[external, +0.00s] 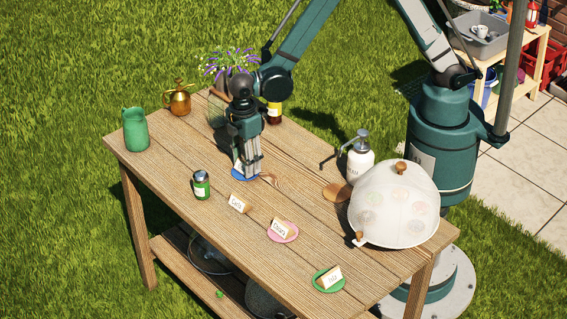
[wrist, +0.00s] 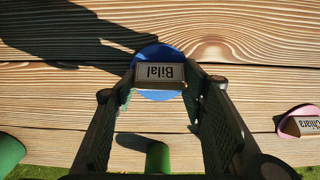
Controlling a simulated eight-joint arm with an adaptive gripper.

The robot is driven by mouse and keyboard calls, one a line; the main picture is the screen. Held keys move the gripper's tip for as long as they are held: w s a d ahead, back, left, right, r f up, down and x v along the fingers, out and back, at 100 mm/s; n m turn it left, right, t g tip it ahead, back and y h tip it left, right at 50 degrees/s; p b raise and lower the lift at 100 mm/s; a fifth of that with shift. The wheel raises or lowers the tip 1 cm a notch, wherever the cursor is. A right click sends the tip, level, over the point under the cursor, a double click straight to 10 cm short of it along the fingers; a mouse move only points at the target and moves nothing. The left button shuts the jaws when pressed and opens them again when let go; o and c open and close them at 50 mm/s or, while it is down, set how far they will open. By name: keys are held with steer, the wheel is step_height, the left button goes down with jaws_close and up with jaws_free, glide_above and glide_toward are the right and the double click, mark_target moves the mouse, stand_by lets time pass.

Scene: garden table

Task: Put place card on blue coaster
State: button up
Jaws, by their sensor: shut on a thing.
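The wooden place card reading "Bilal" (wrist: 160,73) is between my gripper's fingertips (wrist: 158,82), its text upside down in the wrist view. My gripper, also in the external view (external: 247,172), points straight down and is shut on this card. The blue coaster (wrist: 158,54) lies directly under the card and shows around it; in the external view only its left edge (external: 235,174) shows clearly beside the fingers. The card is hidden by the fingers in the external view. I cannot tell whether it touches the coaster.
A green jar (external: 202,187) and another card (external: 239,204) stand near my gripper. A pink coaster (external: 294,235) and a green coaster (external: 318,283) bear cards. A domed cover (external: 394,210), white pump bottle (external: 360,160), green pitcher (external: 136,130) and brass mister (external: 177,100) stand around.

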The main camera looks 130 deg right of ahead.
steer(key=shift+f, duration=0.15)
steer(key=o, duration=0.8)
steer(key=shift+r, duration=0.2)
steer(key=shift+r+p, duration=0.65)
steer(key=shift+r, duration=5.35)
